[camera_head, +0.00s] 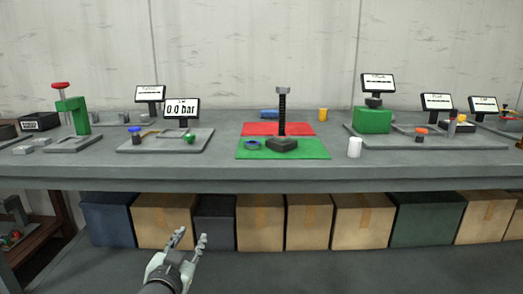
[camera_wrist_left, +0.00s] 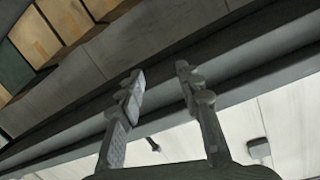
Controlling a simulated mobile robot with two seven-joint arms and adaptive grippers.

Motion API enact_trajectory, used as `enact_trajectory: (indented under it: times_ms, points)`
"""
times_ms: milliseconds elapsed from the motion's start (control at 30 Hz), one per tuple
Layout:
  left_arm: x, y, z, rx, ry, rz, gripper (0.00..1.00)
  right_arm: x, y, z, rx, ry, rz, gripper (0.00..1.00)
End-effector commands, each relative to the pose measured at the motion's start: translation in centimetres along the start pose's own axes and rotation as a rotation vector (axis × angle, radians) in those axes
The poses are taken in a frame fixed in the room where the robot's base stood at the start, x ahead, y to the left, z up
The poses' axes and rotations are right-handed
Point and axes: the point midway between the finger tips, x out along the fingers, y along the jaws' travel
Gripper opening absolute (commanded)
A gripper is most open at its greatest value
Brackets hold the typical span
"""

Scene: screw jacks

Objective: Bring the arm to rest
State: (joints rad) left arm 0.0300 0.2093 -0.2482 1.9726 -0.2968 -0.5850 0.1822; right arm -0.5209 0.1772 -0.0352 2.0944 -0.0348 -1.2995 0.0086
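My left gripper (camera_head: 188,240) is low in the head view, in front of the bench and below its top. Its two fingers stand apart with nothing between them. The left wrist view also shows the left gripper (camera_wrist_left: 158,78) with spread, empty fingers, the bench edge behind them. A screw jack (camera_head: 282,118) with a dark base and threaded post stands upright on the green mat (camera_head: 312,149). A blue ring (camera_head: 252,145) lies on the green mat left of the jack. My right gripper is in neither view.
The grey bench (camera_head: 210,172) spans the view. A red mat (camera_head: 259,128) lies behind the green one, and a white cylinder (camera_head: 354,147) stands to the right. A green press (camera_head: 74,114) and a green block (camera_head: 373,119) stand on the bench. Boxes (camera_head: 260,222) line the space underneath.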

Motion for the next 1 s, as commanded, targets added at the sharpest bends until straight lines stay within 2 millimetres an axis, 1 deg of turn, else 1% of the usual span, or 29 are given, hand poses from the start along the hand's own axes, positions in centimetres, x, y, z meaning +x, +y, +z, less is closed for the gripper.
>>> enact_trajectory:
  times_ms: [33,67,100,167,200,267,300,367,400,467,500,600,667,1000]
  points:
    - [-1.1,0.1,3.9,-0.014,-0.1,0.002,0.35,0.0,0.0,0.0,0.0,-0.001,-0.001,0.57]
    - [-1.9,0.1,6.1,-0.021,-0.16,0.002,0.35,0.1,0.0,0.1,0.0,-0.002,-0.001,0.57]
    - [-3.0,0.2,9.0,-0.028,-0.239,0.004,0.35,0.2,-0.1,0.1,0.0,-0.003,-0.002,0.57]
    - [-5.0,0.3,13.2,-0.04,-0.356,0.009,0.35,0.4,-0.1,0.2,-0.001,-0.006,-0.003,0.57]
    - [-6.6,0.5,15.8,-0.047,-0.433,0.015,0.35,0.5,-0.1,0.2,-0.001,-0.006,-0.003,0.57]
    - [-9.2,0.7,19.7,-0.056,-0.549,0.024,0.35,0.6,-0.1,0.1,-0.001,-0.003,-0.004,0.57]
    - [-11.1,0.9,22.1,-0.062,-0.625,0.032,0.35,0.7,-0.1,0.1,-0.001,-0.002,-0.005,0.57]
    - [-14.2,1.2,25.4,-0.071,-0.737,0.045,0.35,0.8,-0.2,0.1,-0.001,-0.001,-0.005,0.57]
    - [-16.2,1.4,27.3,-0.075,-0.807,0.055,0.35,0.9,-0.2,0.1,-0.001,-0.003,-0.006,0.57]
    - [-19.1,1.7,29.7,-0.081,-0.902,0.069,0.35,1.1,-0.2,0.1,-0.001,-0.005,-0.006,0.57]
    - [-21.0,1.9,31.1,-0.086,-0.958,0.079,0.35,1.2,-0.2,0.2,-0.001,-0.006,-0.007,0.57]
    - [-24.7,2.2,33.4,-0.092,-1.067,0.099,0.35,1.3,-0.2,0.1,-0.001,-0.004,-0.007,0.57]
    - [-26.2,2.3,34.3,-0.096,-1.11,0.109,0.35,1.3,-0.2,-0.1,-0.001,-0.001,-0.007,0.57]
    - [-26.4,2.4,34.4,-0.097,-1.116,0.11,0.35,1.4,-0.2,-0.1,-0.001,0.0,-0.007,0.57]
